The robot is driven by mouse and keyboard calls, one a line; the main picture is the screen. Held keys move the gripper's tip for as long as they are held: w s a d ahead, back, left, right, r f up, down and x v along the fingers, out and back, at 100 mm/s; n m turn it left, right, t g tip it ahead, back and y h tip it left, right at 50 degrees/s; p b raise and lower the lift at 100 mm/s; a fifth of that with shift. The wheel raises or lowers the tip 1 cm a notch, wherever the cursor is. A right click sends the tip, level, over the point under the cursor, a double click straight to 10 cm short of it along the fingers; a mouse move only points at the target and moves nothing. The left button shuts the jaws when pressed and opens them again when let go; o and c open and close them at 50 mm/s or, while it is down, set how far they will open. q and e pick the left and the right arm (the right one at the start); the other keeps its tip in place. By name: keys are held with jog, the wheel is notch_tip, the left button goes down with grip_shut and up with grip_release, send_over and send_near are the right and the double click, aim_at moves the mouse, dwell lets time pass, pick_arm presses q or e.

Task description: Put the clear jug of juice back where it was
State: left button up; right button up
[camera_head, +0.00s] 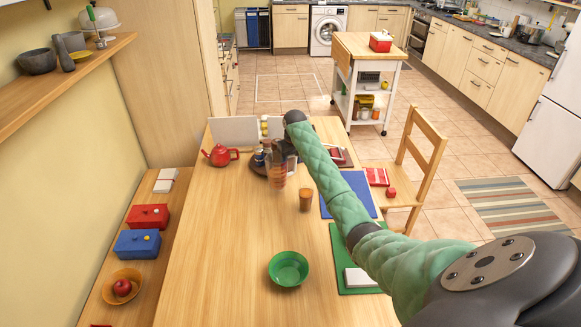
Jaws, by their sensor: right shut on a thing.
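The clear jug (277,176) with reddish-orange juice is upright near the far end of the wooden table (215,245). My right arm reaches in from the lower right, and my right gripper (286,150) is shut on the jug at its upper right side. The arm's end hides part of the jug's top. I cannot tell whether the jug's base touches the table. A dark round tray (256,169) with small items is just left of and behind the jug. My left gripper is not in view.
A red teapot (219,155) stands left of the tray, and a white panel (235,130) stands behind. A brown cup (305,199) is right of and nearer than the jug. The table's left-middle is clear.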

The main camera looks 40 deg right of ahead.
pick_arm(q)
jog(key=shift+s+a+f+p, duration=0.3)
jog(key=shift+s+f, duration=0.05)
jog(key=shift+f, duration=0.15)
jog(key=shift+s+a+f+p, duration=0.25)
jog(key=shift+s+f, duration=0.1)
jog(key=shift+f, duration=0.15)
pick_arm(e)
jog(key=shift+f, duration=1.7)
jog(key=shift+d, duration=0.1)
jog(key=o, duration=1.6)
jog(key=shift+s+f, duration=0.1)
jog(key=shift+c, duration=0.2)
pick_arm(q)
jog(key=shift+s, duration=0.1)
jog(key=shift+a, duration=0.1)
pick_arm(e)
jog(key=shift+r, duration=0.4)
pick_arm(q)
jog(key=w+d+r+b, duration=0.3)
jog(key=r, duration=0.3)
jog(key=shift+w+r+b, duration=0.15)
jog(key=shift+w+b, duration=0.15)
pick_arm(e)
notch_tip(320, 180, up, 11)
jog(key=s, duration=0.1)
jog(key=shift+s+r, duration=0.15)
jog(key=shift+s, duration=0.1)
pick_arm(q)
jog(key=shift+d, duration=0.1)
